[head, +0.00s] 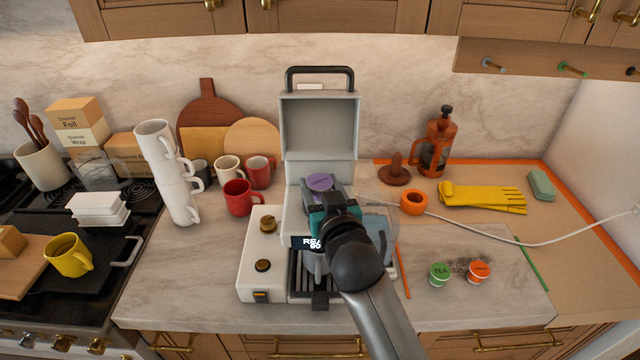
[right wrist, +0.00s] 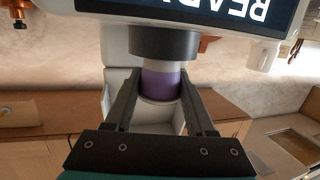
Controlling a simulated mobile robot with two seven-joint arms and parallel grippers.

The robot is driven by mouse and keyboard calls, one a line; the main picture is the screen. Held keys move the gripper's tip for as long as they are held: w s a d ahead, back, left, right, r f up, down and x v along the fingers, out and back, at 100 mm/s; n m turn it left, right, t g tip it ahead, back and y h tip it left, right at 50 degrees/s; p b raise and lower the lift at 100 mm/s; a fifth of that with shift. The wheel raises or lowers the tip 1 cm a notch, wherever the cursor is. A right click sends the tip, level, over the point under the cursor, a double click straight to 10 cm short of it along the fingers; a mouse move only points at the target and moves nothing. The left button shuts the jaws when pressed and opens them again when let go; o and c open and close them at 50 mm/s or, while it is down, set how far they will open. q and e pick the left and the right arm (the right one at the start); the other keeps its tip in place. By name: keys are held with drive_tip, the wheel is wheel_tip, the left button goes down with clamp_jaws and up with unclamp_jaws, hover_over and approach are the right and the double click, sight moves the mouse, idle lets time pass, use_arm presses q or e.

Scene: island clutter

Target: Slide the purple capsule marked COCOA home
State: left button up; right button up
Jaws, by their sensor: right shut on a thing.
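The purple capsule (head: 320,182) shows its round lid, with small lettering too fine to read, at the middle of the coffee machine (head: 262,240). In the right wrist view the capsule (right wrist: 160,82) sits between my right gripper's two dark fingers, with one end against a dark round part (right wrist: 164,42) of the machine. I cannot tell if it is inside that part. My right gripper (head: 322,196) is shut on the capsule; the arm hides much of the machine's front. The machine's grey lid (head: 320,125) stands raised behind. My left gripper is not in view.
A green TEA capsule (head: 440,274) and an orange capsule (head: 479,272) stand at the right, near dark grounds. An orange ring (head: 414,202) and yellow gloves (head: 484,196) lie behind them. A red mug (head: 241,196) and stacked white mugs (head: 178,200) stand left of the machine.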

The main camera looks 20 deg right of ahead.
drive_tip(key=shift+f+b, duration=0.6)
drive_tip(key=shift+f, duration=0.5)
drive_tip(key=o, duration=1.4)
